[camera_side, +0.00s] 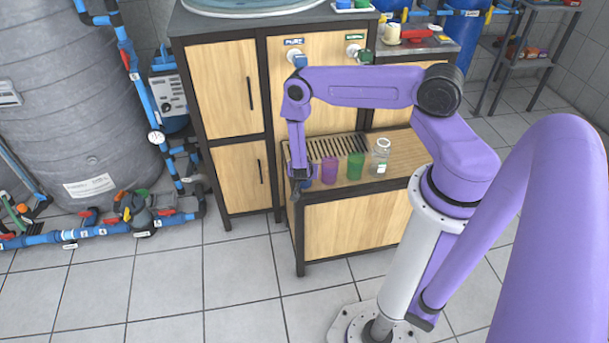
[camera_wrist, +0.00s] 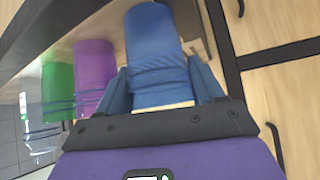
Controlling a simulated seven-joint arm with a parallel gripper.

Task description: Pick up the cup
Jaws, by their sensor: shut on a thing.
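A blue cup (camera_wrist: 154,45) fills the middle of the wrist view, between the two dark blue fingers of my gripper (camera_wrist: 159,70). My gripper is shut on this cup, with one finger against each side. In the side view my gripper (camera_side: 299,182) is at the left end of the low wooden counter, and the blue cup is mostly hidden by it. A purple cup (camera_side: 330,171) and a green cup (camera_side: 355,167) stand to its right. They also show at the left of the wrist view, purple (camera_wrist: 94,70) nearer than green (camera_wrist: 58,90).
A clear glass jar (camera_side: 380,158) stands right of the green cup. A slotted drain grate (camera_side: 340,145) lies behind the cups. Tall cabinet doors (camera_side: 222,90) rise behind the counter. The counter (camera_side: 405,160) has bare wood to the right of the jar.

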